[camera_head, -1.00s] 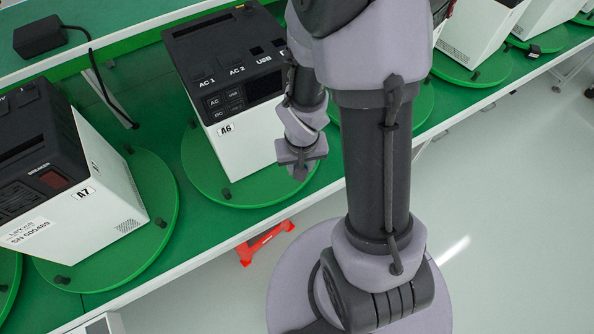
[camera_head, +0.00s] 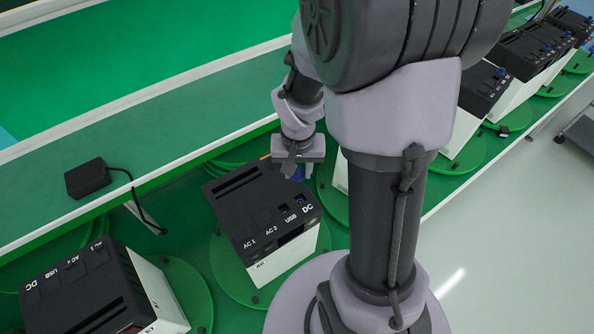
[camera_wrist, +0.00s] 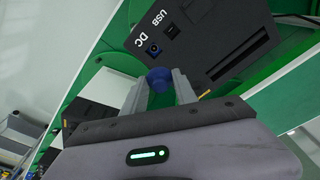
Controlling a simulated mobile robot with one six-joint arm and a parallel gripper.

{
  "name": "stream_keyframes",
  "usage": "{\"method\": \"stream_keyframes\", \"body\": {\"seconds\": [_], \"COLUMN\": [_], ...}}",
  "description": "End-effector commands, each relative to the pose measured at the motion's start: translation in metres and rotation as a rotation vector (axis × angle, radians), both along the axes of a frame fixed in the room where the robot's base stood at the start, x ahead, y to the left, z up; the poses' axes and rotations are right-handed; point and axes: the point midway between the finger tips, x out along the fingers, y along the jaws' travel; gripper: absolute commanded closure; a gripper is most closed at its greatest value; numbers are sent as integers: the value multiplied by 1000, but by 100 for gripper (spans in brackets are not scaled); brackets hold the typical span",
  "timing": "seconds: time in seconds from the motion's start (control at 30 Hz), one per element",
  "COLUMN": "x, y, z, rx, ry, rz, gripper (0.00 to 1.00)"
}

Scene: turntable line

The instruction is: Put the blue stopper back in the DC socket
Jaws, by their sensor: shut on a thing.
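A blue stopper (camera_wrist: 158,79) sits between the fingertips of my gripper (camera_wrist: 160,88) in the wrist view; the gripper is shut on it. In the head view my gripper (camera_head: 298,174) holds the stopper above and behind the DC corner of the black-and-white unit (camera_head: 245,210). The DC socket (camera_head: 300,199) shows there below the gripper. The stopper appears apart from the socket; the exact gap is hard to tell.
The USB socket (camera_wrist: 171,30) is beside the DC one. The unit stands on a green turntable (camera_head: 228,272). Another unit (camera_head: 75,290) stands at lower left. A black adapter (camera_head: 88,178) with a cable lies on the shelf. More units line the right.

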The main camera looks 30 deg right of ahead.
Motion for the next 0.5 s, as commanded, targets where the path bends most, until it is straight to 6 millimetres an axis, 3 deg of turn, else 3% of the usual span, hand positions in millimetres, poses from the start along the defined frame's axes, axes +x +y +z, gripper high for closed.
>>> {"method": "stream_keyframes", "body": {"seconds": [0.5], "x": [-1], "y": [0], "z": [-63], "rx": [0], "ry": [0], "rz": [1], "gripper": [100]}}
